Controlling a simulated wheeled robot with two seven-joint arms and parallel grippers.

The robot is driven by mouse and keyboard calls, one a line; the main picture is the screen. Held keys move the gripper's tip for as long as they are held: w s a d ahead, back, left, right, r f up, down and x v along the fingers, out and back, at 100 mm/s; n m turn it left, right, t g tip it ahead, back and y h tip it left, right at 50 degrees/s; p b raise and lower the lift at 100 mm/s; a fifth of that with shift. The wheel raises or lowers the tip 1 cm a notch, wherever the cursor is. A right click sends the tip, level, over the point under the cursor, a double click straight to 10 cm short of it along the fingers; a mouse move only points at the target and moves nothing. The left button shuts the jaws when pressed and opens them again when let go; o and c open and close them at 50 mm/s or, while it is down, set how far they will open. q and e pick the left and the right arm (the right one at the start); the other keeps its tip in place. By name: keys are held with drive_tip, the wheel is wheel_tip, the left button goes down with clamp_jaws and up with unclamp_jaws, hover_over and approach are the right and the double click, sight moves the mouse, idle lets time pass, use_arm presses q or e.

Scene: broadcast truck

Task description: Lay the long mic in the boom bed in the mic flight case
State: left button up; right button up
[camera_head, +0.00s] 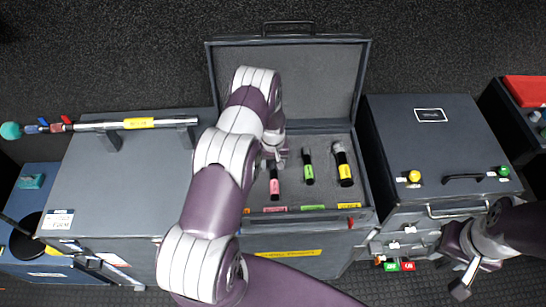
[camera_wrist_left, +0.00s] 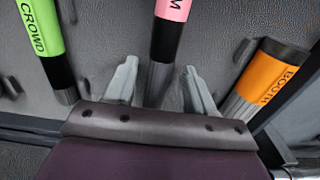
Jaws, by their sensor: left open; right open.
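The open mic flight case (camera_head: 300,127) stands in the middle of the head view. In it lie a pink-banded mic (camera_head: 274,186), a green-banded mic (camera_head: 309,170) and a yellow-banded mic (camera_head: 343,166). The wrist view shows the pink mic (camera_wrist_left: 172,12), its lettering ending in "M", the green "CROWD" mic (camera_wrist_left: 42,28) and an orange "BOOTH" mic (camera_wrist_left: 275,70). My left gripper (camera_head: 273,158) is open, its fingers (camera_wrist_left: 160,68) on either side of the pink mic's grey end; contact is unclear. My right gripper (camera_head: 460,287) is open and empty at the lower right. I cannot tell which bed is the boom bed.
A dark case (camera_head: 440,150) with yellow and green knobs stands to the right. Left is a grey cabinet (camera_head: 120,190) with a teal-tipped pole (camera_head: 85,126) on brackets. The raised lid (camera_head: 290,80) stands behind the mics. My left arm hides the case's left part.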

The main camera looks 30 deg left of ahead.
sight(273, 165)
use_arm(q)
wheel_tip(273, 165, up, 15)
drive_tip(key=s+d+m+b, duration=0.1)
drive_tip(key=d+b, duration=0.1)
drive_tip(key=b, duration=0.1)
drive_tip(key=s+d+r+m, duration=0.2)
drive_tip(key=s+d+r, duration=0.3)
drive_tip(key=s, duration=0.4)
drive_tip(key=s+d+r+m+t, duration=0.1)
drive_tip(key=s+d+r+m, duration=0.2)
drive_tip(key=s, duration=0.7)
wheel_tip(273, 165, up, 3)
drive_tip(key=shift+d+f+m, duration=0.15)
drive_tip(key=shift+d+m, duration=0.15)
drive_tip(key=shift+d, duration=0.75)
drive_tip(key=shift+w, duration=0.15)
